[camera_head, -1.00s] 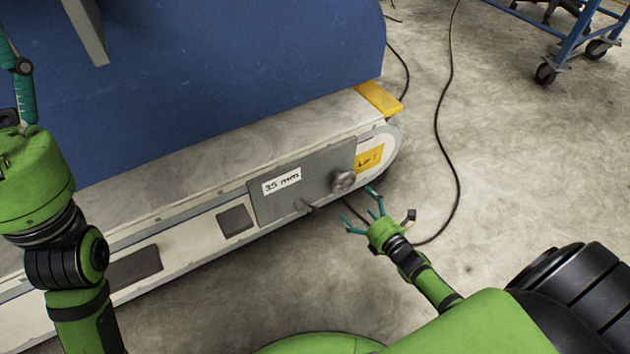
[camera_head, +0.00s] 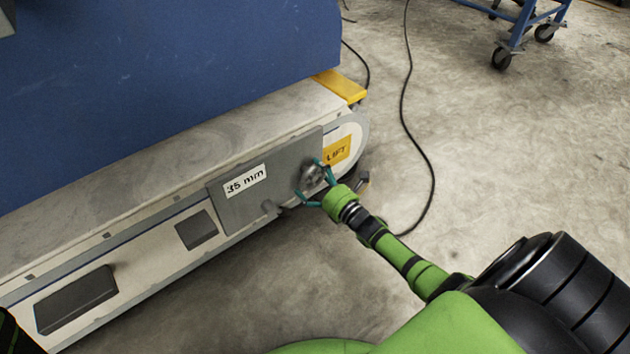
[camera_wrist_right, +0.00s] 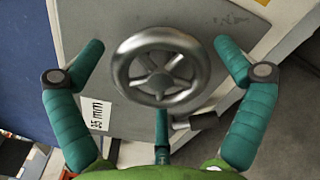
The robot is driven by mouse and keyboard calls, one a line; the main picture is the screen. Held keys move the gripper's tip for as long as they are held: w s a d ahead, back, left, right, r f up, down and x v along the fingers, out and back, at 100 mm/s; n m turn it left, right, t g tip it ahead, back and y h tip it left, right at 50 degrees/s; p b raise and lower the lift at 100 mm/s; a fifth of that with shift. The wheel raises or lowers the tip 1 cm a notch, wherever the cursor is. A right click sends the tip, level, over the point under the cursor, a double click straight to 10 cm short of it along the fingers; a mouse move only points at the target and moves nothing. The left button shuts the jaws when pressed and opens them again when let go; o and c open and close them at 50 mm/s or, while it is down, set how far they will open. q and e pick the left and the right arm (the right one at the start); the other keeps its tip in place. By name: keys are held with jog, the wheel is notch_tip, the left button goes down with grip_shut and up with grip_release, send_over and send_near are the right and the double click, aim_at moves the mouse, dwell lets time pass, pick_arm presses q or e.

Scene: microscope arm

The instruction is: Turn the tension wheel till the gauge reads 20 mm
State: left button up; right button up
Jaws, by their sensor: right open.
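The tension wheel (camera_head: 313,174) is a grey metal handwheel on a grey plate (camera_head: 235,203) at the conveyor's right end. In the right wrist view the wheel (camera_wrist_right: 161,66) shows its spokes and rim between my fingers. The gauge label (camera_head: 246,179) on the plate reads 35 mm; it also shows sideways in the wrist view (camera_wrist_right: 96,114). My right gripper (camera_head: 319,182) is open, its teal fingers spread around the wheel with gaps to the rim on both sides. A third finger points up below the wheel. My left gripper is not in view.
A small lever (camera_wrist_right: 195,121) sticks out just below the wheel. A yellow LIFT label (camera_head: 337,150) is right of the wheel. A black cable (camera_head: 407,110) lies on the floor, and a blue cart (camera_head: 515,30) stands at the back right. The floor in front is clear.

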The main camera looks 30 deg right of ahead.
jog(key=shift+c, duration=0.4)
jog(key=c, duration=0.9)
jog(key=shift+o, duration=0.2)
